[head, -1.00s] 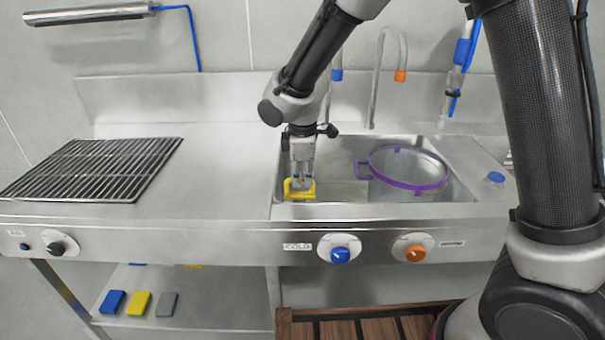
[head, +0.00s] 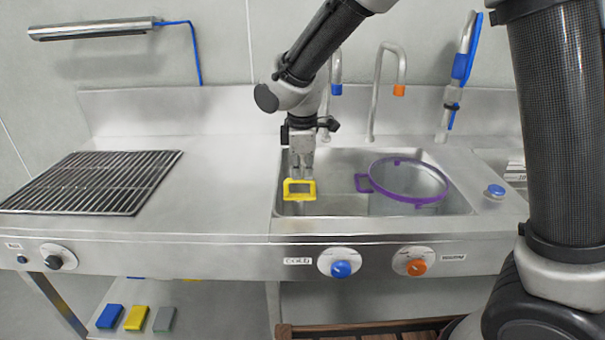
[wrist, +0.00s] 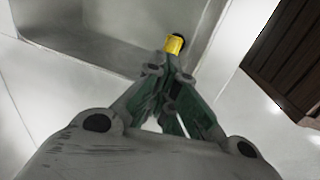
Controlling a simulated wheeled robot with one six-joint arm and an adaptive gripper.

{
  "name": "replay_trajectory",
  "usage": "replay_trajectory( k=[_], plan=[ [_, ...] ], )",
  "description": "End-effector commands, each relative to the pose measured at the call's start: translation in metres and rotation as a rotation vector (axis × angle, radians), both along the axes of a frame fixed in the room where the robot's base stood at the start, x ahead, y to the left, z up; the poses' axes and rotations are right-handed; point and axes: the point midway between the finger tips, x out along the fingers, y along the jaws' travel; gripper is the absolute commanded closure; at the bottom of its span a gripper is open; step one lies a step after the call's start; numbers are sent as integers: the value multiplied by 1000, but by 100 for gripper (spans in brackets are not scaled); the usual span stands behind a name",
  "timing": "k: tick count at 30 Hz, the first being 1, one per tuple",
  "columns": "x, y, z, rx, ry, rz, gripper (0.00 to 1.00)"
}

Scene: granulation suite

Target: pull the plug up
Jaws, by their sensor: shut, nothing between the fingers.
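A yellow rectangular loop (head: 300,197), seemingly the plug's handle, shows at the left front of the sink basin (head: 340,208) in the head view. Whatever is below the loop is not visible. My gripper (head: 302,176) points down, with its fingertips at the loop's upper side. In the wrist view my gripper (wrist: 176,82) is shut, and a small yellow piece (wrist: 174,44) with a dark part beside it shows just beyond the fingertips. I cannot tell whether the fingers are hooked in the loop or only touch it.
A purple-rimmed round sieve (head: 413,201) sits in the right of the basin. Curved taps (head: 385,90) stand behind it. A blue-topped item (head: 495,190) is at the right. A black grate (head: 95,180) lies at the far left, with bare steel counter (head: 222,190) between.

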Motion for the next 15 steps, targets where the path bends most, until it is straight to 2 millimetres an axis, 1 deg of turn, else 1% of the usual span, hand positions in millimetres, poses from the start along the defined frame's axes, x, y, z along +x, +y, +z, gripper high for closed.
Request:
replay_trajectory(
  k=[1,3,5,15],
  plan=[
    [0,0,0,0,0,0,90],
    [0,0,0,0,1,0,77],
    [0,0,0,0,1,0,66],
    [-1,0,1,-1,1,0,66]
  ],
)
